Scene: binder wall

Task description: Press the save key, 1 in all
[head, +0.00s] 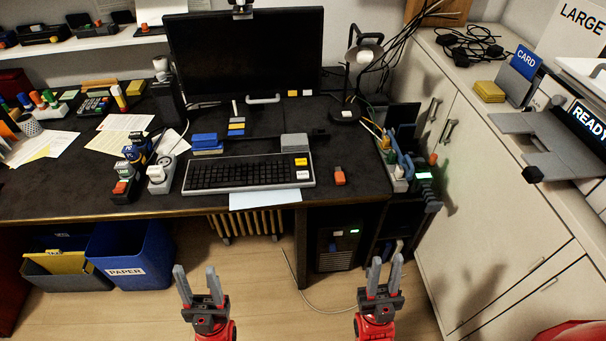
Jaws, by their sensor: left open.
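A dark keyboard (240,175) in a grey frame lies on the dark desk, below the monitor. At its right end are a yellow key (301,162) and a white key (303,175), both with small labels too tiny to read, so I cannot tell which is the save key. My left gripper (196,269) is open and empty, in front of the desk, lower left of the keyboard. My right gripper (386,262) is open and empty, in front of the desk, lower right of the keyboard. Neither touches anything.
A monitor (245,55) and a lamp (364,55) stand behind. An orange-red item (339,176) lies right of the keyboard; paper (265,199) lies under its front. A blue bin (130,254) is below left. White cabinets (490,190) bound the right side.

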